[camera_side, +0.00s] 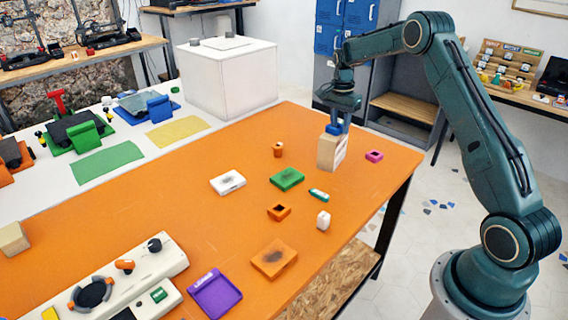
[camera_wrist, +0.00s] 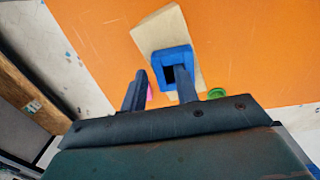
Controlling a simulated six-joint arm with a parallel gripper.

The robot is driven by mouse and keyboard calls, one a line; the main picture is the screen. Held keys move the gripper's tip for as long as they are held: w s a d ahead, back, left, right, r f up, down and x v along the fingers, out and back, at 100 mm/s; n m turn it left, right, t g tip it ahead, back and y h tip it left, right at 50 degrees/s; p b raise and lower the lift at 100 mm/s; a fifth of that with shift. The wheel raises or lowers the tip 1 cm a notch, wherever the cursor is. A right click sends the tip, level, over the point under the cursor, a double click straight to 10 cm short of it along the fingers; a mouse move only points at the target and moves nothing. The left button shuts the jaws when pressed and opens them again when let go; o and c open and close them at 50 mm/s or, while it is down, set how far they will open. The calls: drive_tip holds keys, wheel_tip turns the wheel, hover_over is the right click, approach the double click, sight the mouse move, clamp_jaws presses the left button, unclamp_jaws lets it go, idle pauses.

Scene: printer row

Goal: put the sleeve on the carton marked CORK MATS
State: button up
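A pale tan carton (camera_side: 327,151) stands upright near the far right part of the orange table.
A magenta ring (camera_side: 374,156) lies right of the carton. A large white box (camera_side: 227,80) stands behind left.

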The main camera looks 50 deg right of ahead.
wheel_tip(320, 180, up, 12)
drive_tip(key=shift+w, duration=0.3)
idle(0.3)
idle(0.5)
drive_tip(key=s+a+r+n+t+h, duration=0.1)
drive_tip(key=s+a+r+n+t, duration=0.1)
drive_tip(key=s+a+r+n, duration=0.55)
drive_tip(key=s+a+r+n+t, duration=0.1)
drive_tip(key=s+a+r+n, duration=0.1)
drive_tip(key=s+a+r, duration=0.6)
drive_tip(key=s+a+f+n+t, duration=0.1)
drive_tip(key=s+a+f+n, duration=0.1)
drive_tip(key=s, duration=0.4)
drive_tip(key=s+a+f+n+t, duration=0.1)
drive_tip(key=s+a+f+n, duration=0.2)
drive_tip(key=s+a+f, duration=0.1)
drive_tip(key=s+a+f+n+t+y, duration=0.1)
drive_tip(key=s+a+f+n, duration=0.1)
drive_tip(key=s+a, duration=0.3)
drive_tip(key=s+n, duration=0.1)
drive_tip(key=s, duration=0.1)
drive_tip(key=shift+s+a+f, duration=0.25)
drive_tip(key=shift+s+f, duration=0.05)
drive_tip(key=shift+f, duration=0.1)
